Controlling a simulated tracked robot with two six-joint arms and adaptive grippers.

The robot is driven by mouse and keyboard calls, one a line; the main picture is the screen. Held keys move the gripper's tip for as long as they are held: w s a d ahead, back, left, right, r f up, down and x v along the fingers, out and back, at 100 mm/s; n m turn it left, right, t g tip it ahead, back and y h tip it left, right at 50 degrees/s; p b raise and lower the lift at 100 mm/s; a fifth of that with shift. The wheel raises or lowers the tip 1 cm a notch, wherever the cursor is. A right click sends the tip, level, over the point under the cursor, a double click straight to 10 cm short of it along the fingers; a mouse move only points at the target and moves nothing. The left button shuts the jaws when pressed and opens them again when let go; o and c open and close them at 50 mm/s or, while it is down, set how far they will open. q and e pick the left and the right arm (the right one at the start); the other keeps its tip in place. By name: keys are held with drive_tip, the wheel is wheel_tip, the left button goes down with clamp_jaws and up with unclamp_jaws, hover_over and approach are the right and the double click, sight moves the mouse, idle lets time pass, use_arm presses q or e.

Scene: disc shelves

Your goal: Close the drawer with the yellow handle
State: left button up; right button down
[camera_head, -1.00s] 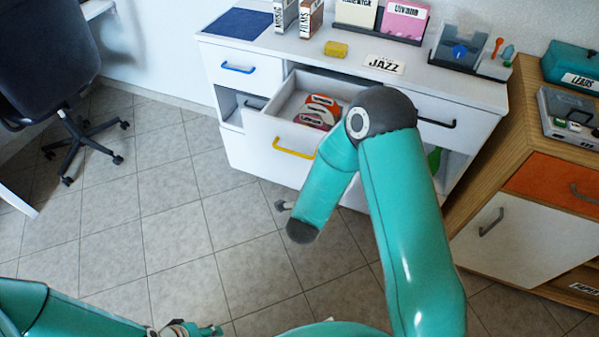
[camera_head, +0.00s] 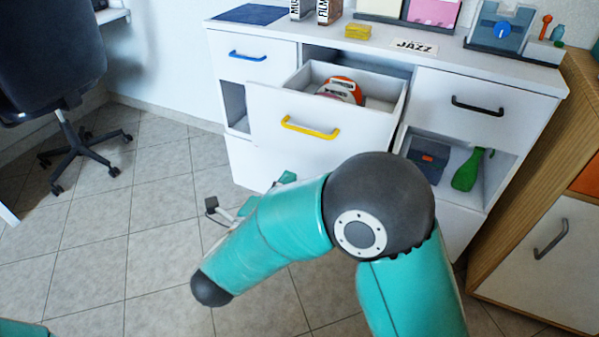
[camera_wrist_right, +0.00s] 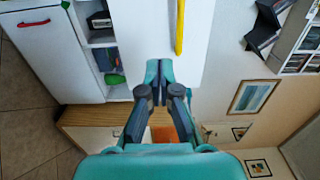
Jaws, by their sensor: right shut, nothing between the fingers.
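The drawer with the yellow handle (camera_head: 270,108) stands pulled out of the white cabinet, with red and white items inside. Its yellow handle (camera_head: 310,128) runs across the front; it also shows in the right wrist view (camera_wrist_right: 180,27). My right gripper (camera_head: 287,178) is low in front of the cabinet, below the handle, partly hidden by my own arm. In the right wrist view its fingers (camera_wrist_right: 158,68) are shut and empty, pointing at the white drawer front beside the handle. I cannot tell whether they touch it. My left gripper is out of view.
Neighbouring drawers have a blue handle (camera_head: 248,56) and a black handle (camera_head: 478,106). A green bottle (camera_head: 467,170) stands in an open compartment at right. A wooden cabinet (camera_head: 520,190) stands at far right, an office chair (camera_head: 50,60) at left. The floor between is clear.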

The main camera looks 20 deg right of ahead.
sight(315, 144)
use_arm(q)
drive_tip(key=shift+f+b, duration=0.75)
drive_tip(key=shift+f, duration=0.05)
use_arm(e)
drive_tip(key=x, duration=1.3)
drive_tip(key=shift+d, duration=0.25)
